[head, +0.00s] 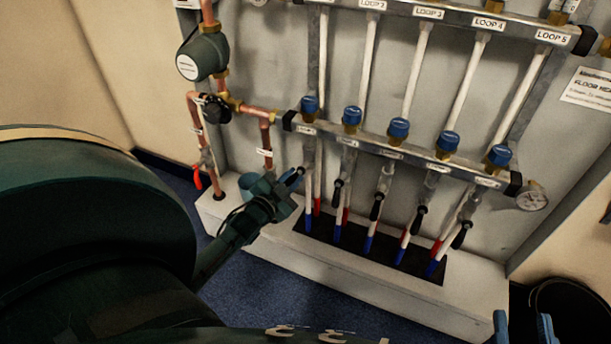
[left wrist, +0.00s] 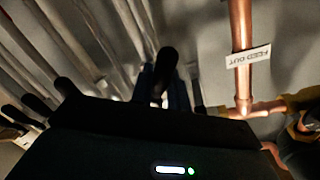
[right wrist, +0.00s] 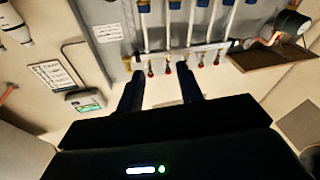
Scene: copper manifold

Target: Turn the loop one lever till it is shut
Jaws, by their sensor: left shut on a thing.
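The loop one lever (head: 297,174) is a black handle below the leftmost blue cap of the lower manifold bar. It slants down to the left, into my left gripper (head: 284,188). The left gripper is shut on it, and its fingers partly hide it. In the left wrist view the lever's black grip (left wrist: 166,62) stands up between the fingers. My right gripper (head: 524,328) is at the bottom right corner of the head view, far from the levers. In the right wrist view its two fingers (right wrist: 160,88) are apart with nothing between them.
More black levers, such as the second loop's (head: 338,190), hang in a row to the right. Copper pipework with a pump (head: 206,54) and a red handle (head: 197,178) stands left. A gauge (head: 531,200) is at the right end. A black bin (head: 570,308) stands at lower right.

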